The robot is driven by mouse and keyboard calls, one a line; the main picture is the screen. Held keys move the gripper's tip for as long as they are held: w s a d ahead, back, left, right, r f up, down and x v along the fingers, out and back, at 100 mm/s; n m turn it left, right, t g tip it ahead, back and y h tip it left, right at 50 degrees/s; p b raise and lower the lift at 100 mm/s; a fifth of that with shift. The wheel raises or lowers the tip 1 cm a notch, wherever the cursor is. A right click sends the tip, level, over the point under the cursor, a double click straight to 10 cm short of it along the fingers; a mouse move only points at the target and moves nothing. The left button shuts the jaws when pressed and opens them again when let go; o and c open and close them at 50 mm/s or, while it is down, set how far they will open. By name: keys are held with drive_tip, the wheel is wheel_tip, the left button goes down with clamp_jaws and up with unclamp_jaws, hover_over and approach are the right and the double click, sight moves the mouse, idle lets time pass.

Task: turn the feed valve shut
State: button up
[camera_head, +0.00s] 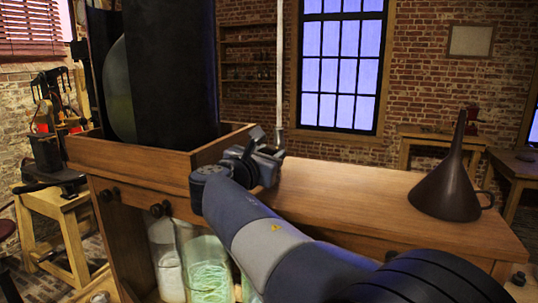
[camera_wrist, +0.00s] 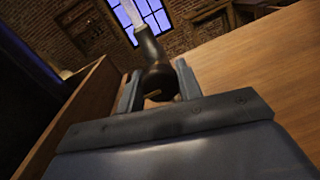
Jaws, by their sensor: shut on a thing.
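My gripper (camera_head: 269,147) is above the wooden bench, by the right end of the wooden tray. In the wrist view its two fingers (camera_wrist: 158,76) stand on either side of a dark, rounded valve part (camera_wrist: 159,84), and the gripper is shut on it. A small pale lever or tab shows on the valve's near side. A dark neck rises from the valve to a pale vertical pipe (camera_wrist: 131,12). The pipe (camera_head: 280,62) also shows in the head view, coming down behind my gripper. In the head view the valve is mostly hidden by my gripper, so its turn angle cannot be told.
A tray (camera_head: 172,160) with tall dark panels and a rounded glassy thing stands left of my gripper. A brown funnel (camera_head: 449,190) stands on the bench's right end. The bench top (camera_head: 345,193) between them is clear. Glass jars (camera_head: 207,270) stand below.

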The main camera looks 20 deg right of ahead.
drive_tip(key=shift+m+b, duration=0.3)
drive_tip(key=shift+m, duration=0.1)
drive_tip(key=m+b, duration=0.3)
drive_tip(key=shift+f+m, duration=0.2)
drive_tip(key=shift+m, duration=0.1)
drive_tip(key=m+b, duration=0.3)
drive_tip(key=m, duration=0.1)
drive_tip(key=shift+y, duration=0.3)
drive_tip(key=m+b, duration=0.3)
drive_tip(key=m, duration=0.2)
drive_tip(key=shift+b, duration=0.35)
drive_tip(key=shift+m+y+b, duration=0.4)
drive_tip(key=shift+m+b, duration=0.65)
drive_tip(key=shift+m, duration=0.65)
drive_tip(key=shift+r+m, duration=0.1)
drive_tip(key=shift+m, duration=0.2)
drive_tip(key=o, duration=1)
drive_tip(key=shift+c, duration=0.2)
